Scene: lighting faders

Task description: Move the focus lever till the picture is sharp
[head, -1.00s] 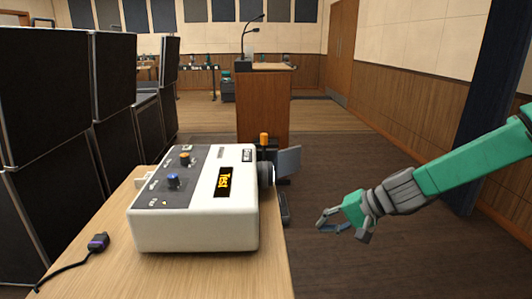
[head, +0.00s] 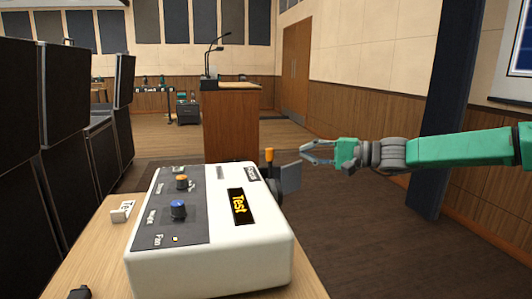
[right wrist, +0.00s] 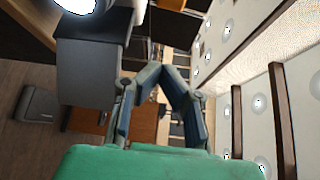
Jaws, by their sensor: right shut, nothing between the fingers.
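A white projector (head: 270,235) with a grey control panel and an orange "Test" display stands on the wooden table. An upright orange-tipped lever (head: 269,156) shows at its far right side, by the lens; I take it for the focus lever. A grey flap (head: 291,178) stands out in front of the lens. My right gripper (head: 305,152) is shut and empty, to the right of the lever and just above the flap in the picture. Its fingers (right wrist: 158,70) meet in the right wrist view. My left gripper is not in view.
A wooden lectern (head: 231,125) with a microphone stands beyond the projector. Black speaker cabinets (head: 68,85) line the left. A small white block (head: 122,211) sits on the table. A blue screen (head: 522,45) is cut off at the right edge, so its sharpness cannot be judged.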

